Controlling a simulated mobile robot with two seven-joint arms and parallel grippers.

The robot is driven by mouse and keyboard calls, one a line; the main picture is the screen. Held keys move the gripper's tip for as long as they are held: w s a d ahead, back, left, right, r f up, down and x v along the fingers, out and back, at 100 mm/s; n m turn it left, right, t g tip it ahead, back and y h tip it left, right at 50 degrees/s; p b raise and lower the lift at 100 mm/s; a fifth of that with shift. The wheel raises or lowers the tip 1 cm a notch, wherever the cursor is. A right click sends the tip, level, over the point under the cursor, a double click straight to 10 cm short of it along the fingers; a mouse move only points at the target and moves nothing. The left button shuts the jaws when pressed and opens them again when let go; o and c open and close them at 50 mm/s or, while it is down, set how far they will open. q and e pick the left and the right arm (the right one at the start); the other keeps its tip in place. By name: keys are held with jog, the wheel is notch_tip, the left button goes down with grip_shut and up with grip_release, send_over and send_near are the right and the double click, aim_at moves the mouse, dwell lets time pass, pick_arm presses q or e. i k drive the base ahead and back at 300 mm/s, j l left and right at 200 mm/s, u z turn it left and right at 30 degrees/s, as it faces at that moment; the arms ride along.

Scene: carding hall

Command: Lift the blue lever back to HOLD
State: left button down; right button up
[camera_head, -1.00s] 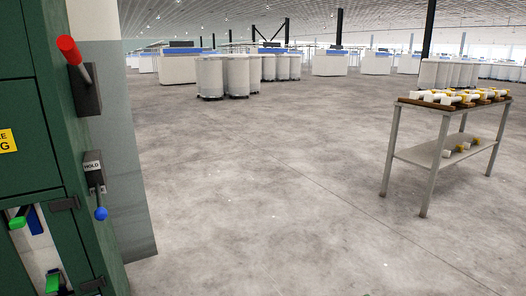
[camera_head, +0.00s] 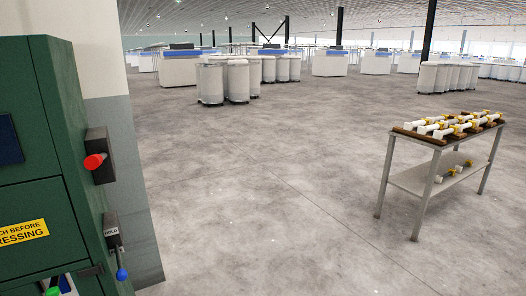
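The blue lever (camera_head: 121,273) is on the right side of the green cabinet (camera_head: 45,205), low at the left of the head view. Its blue ball end hangs below a dark bracket that carries a white HOLD label (camera_head: 111,231), so the lever points down. Above it a red-ended lever (camera_head: 94,161) sits on a dark block, its red end facing me. Neither of my grippers shows in the head view.
A yellow sign (camera_head: 22,232) is on the cabinet front. White cans (camera_head: 210,82) and machines stand farther back. The floor (camera_head: 270,210) between is clear.

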aim_at(122, 275)
jog(key=u, duration=1.8)
jog(key=i+l+z, duration=0.2)
jog(key=i+l, duration=1.1)
jog(key=i, duration=0.1)
